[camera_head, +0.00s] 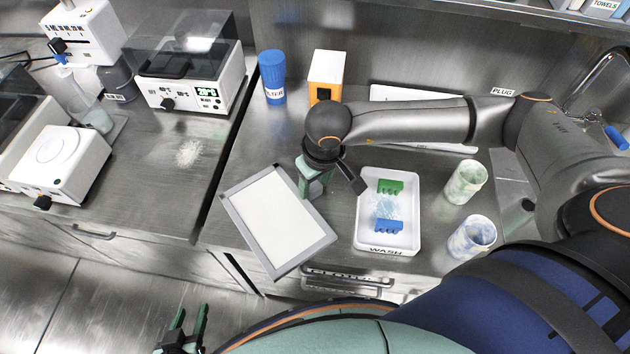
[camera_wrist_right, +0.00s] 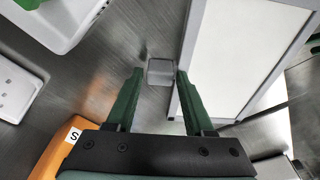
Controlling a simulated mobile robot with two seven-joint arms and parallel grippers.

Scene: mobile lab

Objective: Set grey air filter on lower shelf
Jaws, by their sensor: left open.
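The grey air filter (camera_head: 278,218) is a flat rectangle with a grey rim and white face, tilted in the head view near the counter's front edge. It is also in the right wrist view (camera_wrist_right: 235,60). My right gripper (camera_head: 318,190) is at its upper right side, fingers apart and pointing down. In the right wrist view, a small grey block (camera_wrist_right: 160,72) beside the filter's edge shows between the open fingertips; I cannot tell whether they touch it. My left gripper (camera_head: 188,325) is open and empty at bottom left, away from the filter. I cannot identify the lower shelf.
A white wash tray (camera_head: 411,215) with green and blue racks lies right of the filter. Two cups (camera_head: 466,182) stand beyond it. A blue-lidded jar (camera_head: 272,75) and orange-white box (camera_head: 326,75) stand behind. A shelf edge (camera_head: 540,14) crosses the upper right.

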